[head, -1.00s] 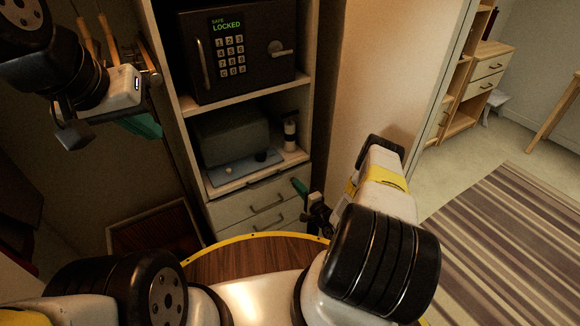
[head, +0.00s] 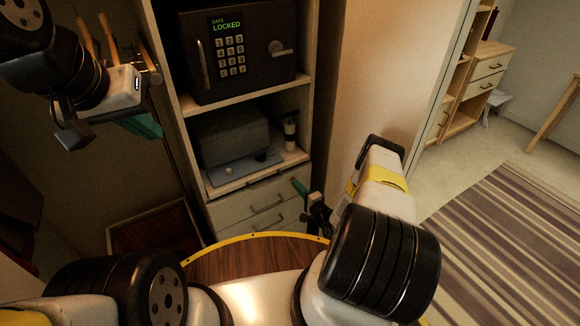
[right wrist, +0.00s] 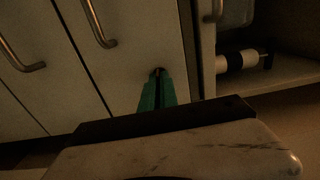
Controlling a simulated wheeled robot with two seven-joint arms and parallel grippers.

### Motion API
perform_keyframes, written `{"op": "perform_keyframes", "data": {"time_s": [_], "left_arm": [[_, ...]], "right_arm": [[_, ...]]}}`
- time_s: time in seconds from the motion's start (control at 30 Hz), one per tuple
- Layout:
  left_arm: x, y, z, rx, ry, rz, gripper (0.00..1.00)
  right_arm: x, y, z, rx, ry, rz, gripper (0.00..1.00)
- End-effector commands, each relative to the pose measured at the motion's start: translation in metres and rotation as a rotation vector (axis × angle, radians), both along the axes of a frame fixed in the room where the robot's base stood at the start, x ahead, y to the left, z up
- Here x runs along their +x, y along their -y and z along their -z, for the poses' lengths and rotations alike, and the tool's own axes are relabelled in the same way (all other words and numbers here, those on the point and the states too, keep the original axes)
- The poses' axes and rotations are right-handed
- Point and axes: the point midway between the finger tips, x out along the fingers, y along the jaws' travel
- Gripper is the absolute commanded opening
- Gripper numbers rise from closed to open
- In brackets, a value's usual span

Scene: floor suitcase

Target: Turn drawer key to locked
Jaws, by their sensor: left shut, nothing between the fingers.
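The drawer key (right wrist: 158,71) is a small dark piece at the drawer front in the right wrist view, mostly hidden by my fingertips. My right gripper (right wrist: 157,82) has green fingers close together around it, against the pale drawer front (right wrist: 125,75). In the head view my right gripper (head: 299,186) is at the right edge of the drawers (head: 240,208) below the shelf; the key cannot be made out there. My left gripper (head: 145,126) is shut and empty, left of the cabinet. How far the key is turned cannot be told.
A black safe (head: 240,50) reading LOCKED stands on the upper shelf. A grey box (head: 232,135), a blue mat (head: 233,172) and a dark-and-white bottle (head: 290,130) are on the lower shelf.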

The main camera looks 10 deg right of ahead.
Motion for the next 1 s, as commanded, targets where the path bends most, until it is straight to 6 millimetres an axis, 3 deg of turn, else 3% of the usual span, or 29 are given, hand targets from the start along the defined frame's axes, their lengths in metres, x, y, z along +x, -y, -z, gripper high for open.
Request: {"op": "perform_keyframes", "data": {"time_s": [0.67, 1.0], "left_arm": [[0.0, 0.0, 0.0, 0.0, 0.0, 0.0, 0.0], [0.0, 0.0, 0.0, 0.0, 0.0, 0.0, 0.0]], "right_arm": [[-0.0004, 0.0003, 0.0006, -0.007, 0.001, 0.0, 0.0], [-0.0005, 0.0004, 0.0007, -0.138, 0.048, 0.0, 0.0]]}}
